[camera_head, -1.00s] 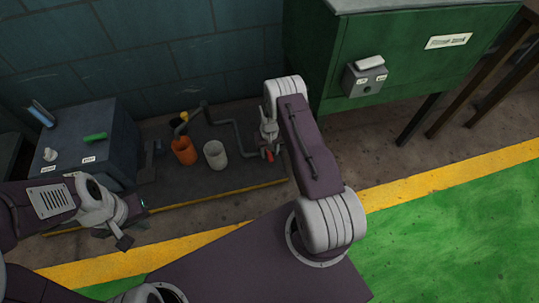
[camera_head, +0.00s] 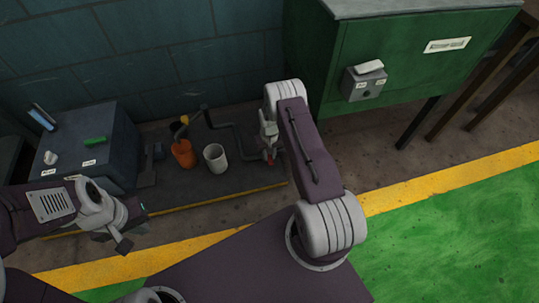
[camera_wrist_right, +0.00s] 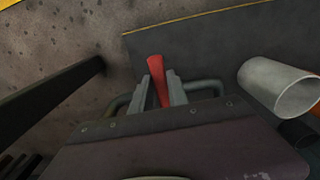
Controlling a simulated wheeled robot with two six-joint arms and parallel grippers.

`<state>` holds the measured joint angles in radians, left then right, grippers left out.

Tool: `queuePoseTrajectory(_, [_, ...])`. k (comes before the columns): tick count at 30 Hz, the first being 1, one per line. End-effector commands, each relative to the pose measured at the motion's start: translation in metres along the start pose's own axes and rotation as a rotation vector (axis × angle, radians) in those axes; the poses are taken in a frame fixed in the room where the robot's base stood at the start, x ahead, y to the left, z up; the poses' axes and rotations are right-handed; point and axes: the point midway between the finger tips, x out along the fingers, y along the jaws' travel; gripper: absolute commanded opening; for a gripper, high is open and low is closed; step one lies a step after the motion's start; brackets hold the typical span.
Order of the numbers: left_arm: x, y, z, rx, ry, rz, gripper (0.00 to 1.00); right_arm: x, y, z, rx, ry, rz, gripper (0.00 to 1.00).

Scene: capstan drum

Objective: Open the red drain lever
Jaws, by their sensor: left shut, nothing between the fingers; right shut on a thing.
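The red drain lever (camera_wrist_right: 157,70) stands between the fingers of my right gripper (camera_wrist_right: 161,92) in the right wrist view, its red end sticking out past the fingertips. My right gripper is shut on it. In the head view, only a small red bit of the lever (camera_head: 270,161) shows below the right gripper (camera_head: 268,152), largely hidden by my right wrist. Grey pipework (camera_head: 240,147) runs close beside it. My left gripper (camera_head: 133,228) is shut and empty, held at the left, in front of the dark floor tray.
An orange cup (camera_head: 183,154) and a white cup (camera_head: 216,158) stand left of the lever, the white one nearer; it also shows in the right wrist view (camera_wrist_right: 270,84). A grey box (camera_head: 100,150) stands at left, a green cabinet (camera_head: 430,75) at right. Green floor at front right is clear.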

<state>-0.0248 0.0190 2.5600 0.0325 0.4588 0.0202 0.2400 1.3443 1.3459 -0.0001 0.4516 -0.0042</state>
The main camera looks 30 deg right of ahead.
Motion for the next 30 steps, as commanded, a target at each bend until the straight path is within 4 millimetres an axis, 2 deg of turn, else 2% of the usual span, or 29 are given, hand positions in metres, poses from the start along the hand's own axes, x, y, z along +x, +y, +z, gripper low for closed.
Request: queuePoseTrajectory(30, [-0.0016, 0.0, -0.0002, 0.0, 0.0, 0.0, 0.0, -0.0006, -0.0016, -0.0002, 0.031, 0.001, 0.0, 0.0])
